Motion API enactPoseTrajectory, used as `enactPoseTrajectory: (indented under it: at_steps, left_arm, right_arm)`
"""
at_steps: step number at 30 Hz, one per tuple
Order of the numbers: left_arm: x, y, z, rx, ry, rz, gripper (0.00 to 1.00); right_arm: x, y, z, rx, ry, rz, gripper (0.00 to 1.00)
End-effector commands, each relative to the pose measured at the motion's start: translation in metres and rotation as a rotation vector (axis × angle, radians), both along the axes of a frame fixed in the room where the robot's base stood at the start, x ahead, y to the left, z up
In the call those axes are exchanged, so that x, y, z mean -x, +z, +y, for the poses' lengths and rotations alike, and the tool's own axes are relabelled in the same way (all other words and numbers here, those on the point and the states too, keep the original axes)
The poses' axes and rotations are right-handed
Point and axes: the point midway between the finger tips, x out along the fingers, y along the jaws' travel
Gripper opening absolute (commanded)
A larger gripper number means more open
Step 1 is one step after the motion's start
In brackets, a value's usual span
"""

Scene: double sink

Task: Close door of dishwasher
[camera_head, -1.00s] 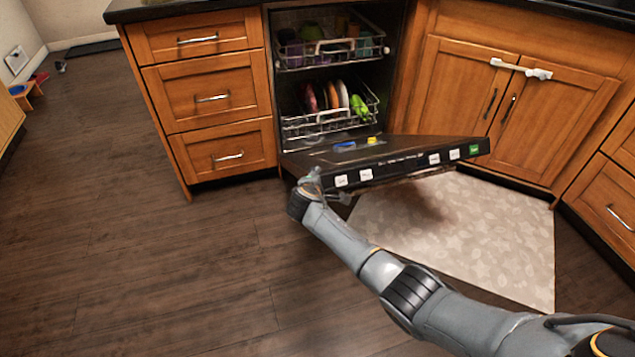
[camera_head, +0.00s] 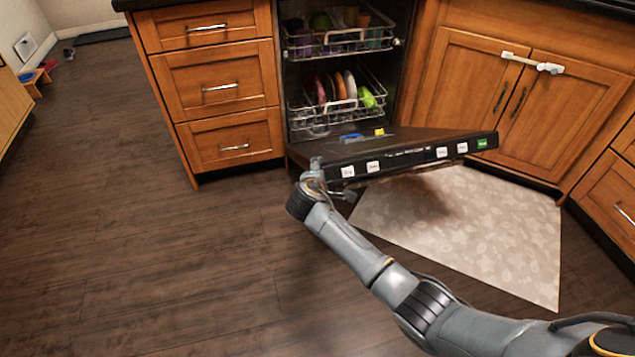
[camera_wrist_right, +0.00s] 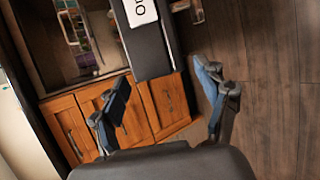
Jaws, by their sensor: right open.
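The dishwasher door (camera_head: 390,150) hangs open and tilted, with its control edge and white labels facing me in the head view. My right gripper (camera_head: 316,174) is at the left front corner of the door. In the right wrist view, the two fingers of my right gripper (camera_wrist_right: 163,88) are spread apart, with the dark door edge (camera_wrist_right: 152,50) between and beyond them. I cannot tell whether a finger touches the door. The dishwasher (camera_head: 288,82) holds two racks, an upper rack (camera_head: 340,43) with cups and a lower rack (camera_head: 335,108) with plates. My left gripper is out of view.
Wooden drawers (camera_head: 222,88) stand left of the dishwasher and cabinet doors (camera_head: 520,95) with a white latch (camera_head: 532,63) stand right. A pale mat (camera_head: 480,225) lies below the door. Small blue and yellow items (camera_head: 379,132) lie on the door's inner side.

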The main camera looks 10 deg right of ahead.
Motion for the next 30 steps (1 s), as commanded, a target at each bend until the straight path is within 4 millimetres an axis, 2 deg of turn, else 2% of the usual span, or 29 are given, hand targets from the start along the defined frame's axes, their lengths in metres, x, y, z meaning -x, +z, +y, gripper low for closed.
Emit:
enactPoseTrajectory:
  at_steps: [6, 12, 24, 26, 28, 30]
  left_arm:
    - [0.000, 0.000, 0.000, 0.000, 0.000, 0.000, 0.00]
    - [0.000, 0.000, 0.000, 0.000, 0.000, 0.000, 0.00]
    - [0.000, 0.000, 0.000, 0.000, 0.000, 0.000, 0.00]
    - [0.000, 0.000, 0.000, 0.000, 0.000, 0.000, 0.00]
    - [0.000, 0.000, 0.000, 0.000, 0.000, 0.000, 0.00]
    - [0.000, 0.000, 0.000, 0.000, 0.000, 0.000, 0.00]
  right_arm:
    - [0.029, 0.020, 0.013, -0.002, 0.001, 0.000, 0.75]
    - [0.047, 0.033, 0.022, -0.001, 0.002, -0.001, 0.75]
    - [0.053, 0.037, 0.024, 0.000, 0.000, 0.000, 0.75]
    - [0.054, 0.037, 0.024, -0.002, 0.000, 0.002, 0.64]
    - [0.059, 0.032, 0.023, -0.024, -0.011, 0.008, 0.50]
    - [0.075, 0.021, 0.020, -0.087, -0.044, 0.025, 0.36]
